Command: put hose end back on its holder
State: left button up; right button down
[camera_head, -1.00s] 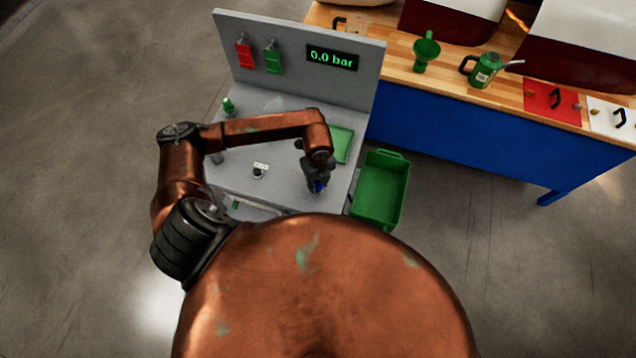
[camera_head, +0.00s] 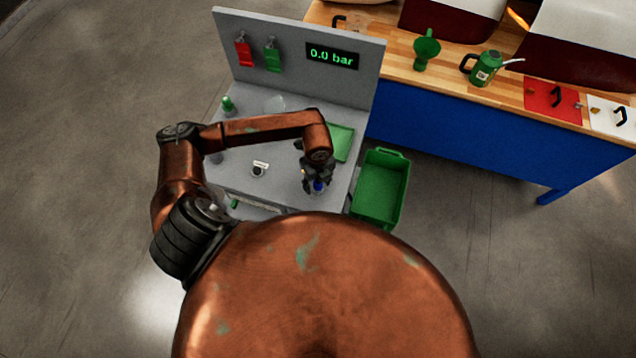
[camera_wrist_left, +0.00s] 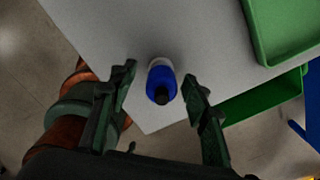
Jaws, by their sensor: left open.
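A small upright blue piece with a whitish section and a dark tip stands near the front right corner of the grey bench (camera_head: 232,174). It may be the hose end, but I cannot tell for sure. The blue piece (camera_wrist_left: 161,82) shows between my left fingers in the left wrist view, with a gap on each side. My left gripper (camera_head: 314,184) is open around it and partly hides it in the head view (camera_head: 320,186). A dark round fitting with a white label (camera_head: 258,170), possibly the holder, sits left of the gripper. My right gripper is out of view.
A green tray (camera_head: 342,142) lies on the bench behind my gripper. A green bin (camera_head: 380,188) stands off the bench's right side. The back panel carries a red tag (camera_head: 243,54), a green tag (camera_head: 272,60) and a 0.0 bar display (camera_head: 332,57).

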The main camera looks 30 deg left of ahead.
aim_at(318, 182)
pick_arm(q)
jog(key=shift+o, duration=0.8)
jog(key=shift+w, duration=0.15)
jog(key=shift+r, duration=0.1)
jog(key=shift+r+p, duration=2.5)
jog(key=shift+r, duration=1)
jog(key=shift+f, duration=0.1)
